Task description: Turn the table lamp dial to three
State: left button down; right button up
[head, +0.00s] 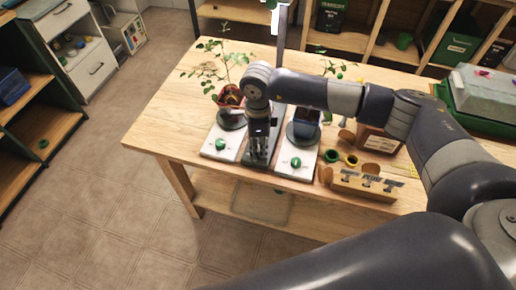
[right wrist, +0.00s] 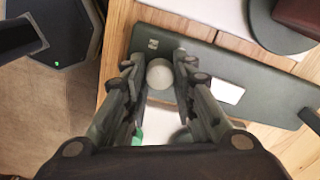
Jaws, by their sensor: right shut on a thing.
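The table lamp's long dark green base (head: 256,161) lies on the wooden table between two white units; in the right wrist view, the base (right wrist: 212,62) runs across the top. A pale grey round dial (right wrist: 160,74) sits near its left end. My right gripper (head: 258,157) points down over the base's near end. In the right wrist view its two fingers (right wrist: 159,66) are on either side of the dial, shut on it. The gripper hides the dial in the head view, and I cannot read the dial's setting. My left gripper is not in view.
White units with green knobs (head: 220,144) (head: 295,162) flank the base closely. A potted plant (head: 230,97) stands on the left unit, a dark pot (head: 307,114) on the right one. A wooden tool holder (head: 360,188) stands right. The table's left side is clear.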

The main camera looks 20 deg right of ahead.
jog(key=m+b, duration=0.2)
jog(key=m, duration=0.1)
jog(key=shift+f+m, duration=0.15)
jog(key=shift+m, duration=0.25)
jog(key=m+b, duration=0.2)
jog(key=m, duration=0.1)
jog(key=shift+m, duration=0.3)
jog(key=m+b, duration=0.1)
jog(key=m, duration=0.2)
jog(key=shift+m, duration=0.3)
jog(key=shift+m+b, duration=0.75)
jog(key=shift+m, duration=1.05)
jog(key=shift+r, duration=0.2)
jog(key=o, duration=1.1)
